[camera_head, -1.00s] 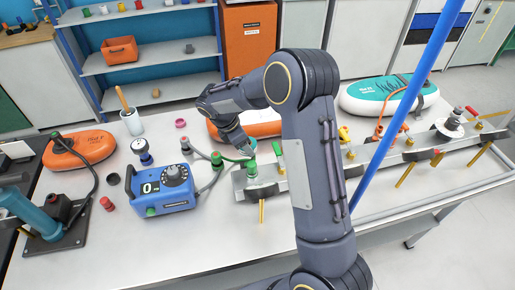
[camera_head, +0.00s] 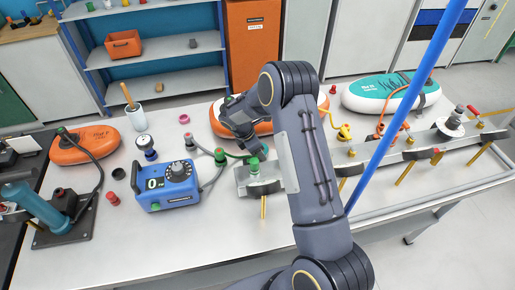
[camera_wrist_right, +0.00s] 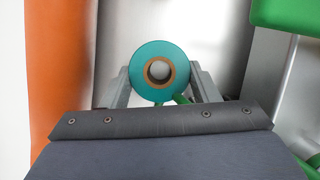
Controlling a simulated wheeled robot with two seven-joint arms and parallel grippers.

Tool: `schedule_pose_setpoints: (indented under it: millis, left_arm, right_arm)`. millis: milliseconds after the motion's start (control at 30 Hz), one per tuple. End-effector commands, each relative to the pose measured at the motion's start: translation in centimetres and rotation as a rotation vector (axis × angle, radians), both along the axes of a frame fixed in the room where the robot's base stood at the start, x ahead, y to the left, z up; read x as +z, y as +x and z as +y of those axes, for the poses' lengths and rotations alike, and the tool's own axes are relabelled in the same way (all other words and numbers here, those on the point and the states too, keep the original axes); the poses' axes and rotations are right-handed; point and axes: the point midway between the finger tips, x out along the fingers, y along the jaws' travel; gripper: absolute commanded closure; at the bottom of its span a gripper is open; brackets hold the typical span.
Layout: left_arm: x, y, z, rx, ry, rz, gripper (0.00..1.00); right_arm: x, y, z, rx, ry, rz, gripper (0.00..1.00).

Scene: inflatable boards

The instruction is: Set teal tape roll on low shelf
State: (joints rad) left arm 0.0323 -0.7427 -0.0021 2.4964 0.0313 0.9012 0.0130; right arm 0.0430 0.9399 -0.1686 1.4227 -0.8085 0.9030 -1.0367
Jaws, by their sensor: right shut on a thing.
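The teal tape roll (camera_wrist_right: 139,72) is a ring with a brown core, seen face-on in the right wrist view. My right gripper (camera_wrist_right: 160,86) is shut on it, with one finger on each side. In the head view my right gripper (camera_head: 256,150) is over the workbench, near the green-capped fitting; the roll cannot be made out there. A shelf unit stands behind the bench. Its lowest visible shelf (camera_head: 196,91) holds a small tan object, and the shelf above (camera_head: 165,53) holds an orange bin. My left gripper is not in view.
A blue pump box (camera_head: 165,187), a white cup (camera_head: 133,117) and an orange board (camera_head: 86,147) stand on the bench. A metal manifold (camera_head: 400,160) runs to the right. A blue pole (camera_head: 402,115) crosses the right side. The lowest visible shelf is mostly bare.

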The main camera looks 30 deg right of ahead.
Motion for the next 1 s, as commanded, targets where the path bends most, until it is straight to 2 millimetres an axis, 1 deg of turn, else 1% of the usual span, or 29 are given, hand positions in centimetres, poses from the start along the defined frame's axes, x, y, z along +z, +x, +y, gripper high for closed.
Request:
schedule_pose_setpoints:
  millis: [100, 133, 300, 533, 633, 667, 767, 1000]
  left_arm:
    - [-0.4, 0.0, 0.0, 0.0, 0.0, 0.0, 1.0]
    - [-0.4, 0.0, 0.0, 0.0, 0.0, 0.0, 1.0]
    - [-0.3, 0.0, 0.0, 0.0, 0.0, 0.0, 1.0]
    - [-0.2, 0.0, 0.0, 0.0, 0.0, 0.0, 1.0]
    - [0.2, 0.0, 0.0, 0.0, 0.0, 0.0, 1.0]
    - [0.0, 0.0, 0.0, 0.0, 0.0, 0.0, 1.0]
    - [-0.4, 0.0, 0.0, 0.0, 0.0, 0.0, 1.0]
    - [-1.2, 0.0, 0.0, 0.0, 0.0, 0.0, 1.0]
  right_arm:
    - [-0.4, 0.0, 0.0, 0.0, 0.0, 0.0, 0.69]
    - [-0.4, 0.0, 0.0, 0.0, 0.0, 0.0, 0.44]
    - [-0.3, 0.0, 0.0, 0.0, 0.0, 0.001, 0.23]
    - [-0.2, 0.0, 0.0, 0.0, 0.0, 0.001, 0.23]
    - [0.3, 0.0, 0.0, 0.0, 0.0, 0.0, 0.23]
    - [0.3, 0.0, 0.1, 0.0, 0.0, -0.001, 0.23]
    - [1.5, 0.2, 0.7, 0.002, 0.001, -0.004, 0.23]
    - [6.3, 0.4, 2.7, 0.002, 0.0, -0.005, 0.23]
